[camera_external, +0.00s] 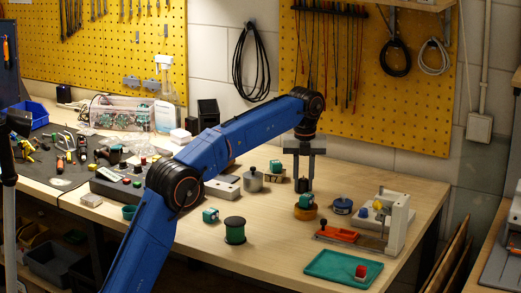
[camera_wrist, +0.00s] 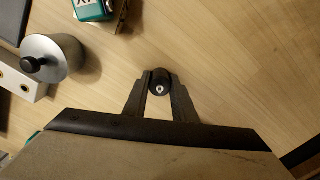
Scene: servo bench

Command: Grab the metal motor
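My gripper (camera_external: 303,184) points down above the right part of the bench. In the wrist view its two fingers (camera_wrist: 160,90) close around a small dark cylinder (camera_wrist: 160,80) with a pale metal centre. The fingers appear to touch it on both sides; its lower part is hidden. A silver metal cylinder with a black knob (camera_external: 253,181) stands upright on the bench, left of my gripper and apart from it. It also shows at the left of the wrist view (camera_wrist: 48,60). Which of the two is the metal motor is not certain.
A green spool (camera_external: 235,231), a blue disc (camera_external: 342,206), an orange tray (camera_external: 337,234), a teal tray (camera_external: 326,269) and a white fixture (camera_external: 397,218) stand around.

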